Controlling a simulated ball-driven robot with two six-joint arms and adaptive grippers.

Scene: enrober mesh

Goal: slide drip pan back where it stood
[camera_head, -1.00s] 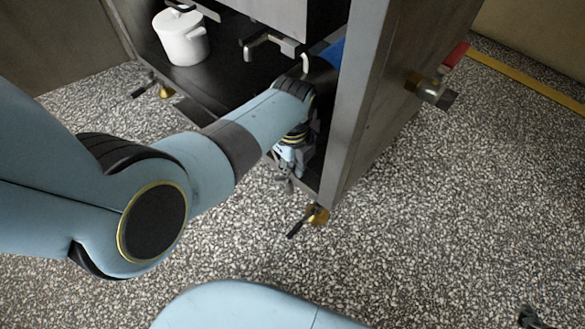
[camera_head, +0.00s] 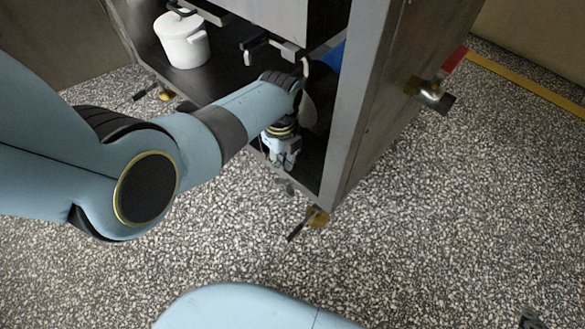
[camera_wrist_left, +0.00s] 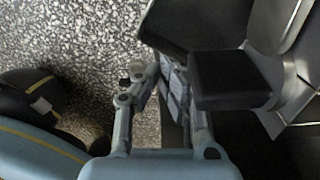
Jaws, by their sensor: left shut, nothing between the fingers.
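My left gripper (camera_head: 285,162) points down at the open front edge of the machine's lower bay, near its right post. It is shut with nothing held. In the left wrist view its fingers (camera_wrist_left: 152,88) are beside a black block (camera_wrist_left: 230,80); I cannot tell whether they touch it. A dark flat surface (camera_head: 222,88), which looks like the drip pan, lies low in the bay. My left forearm hides part of its front edge. A small grey piece (camera_head: 284,187) shows just below the fingers; I cannot tell what it belongs to. My right gripper is not in view.
A white lidded pot (camera_head: 182,40) stands at the left of the bay. The steel side panel (camera_head: 375,110) rises close to my left wrist. The speckled floor (camera_head: 420,220) in front is clear.

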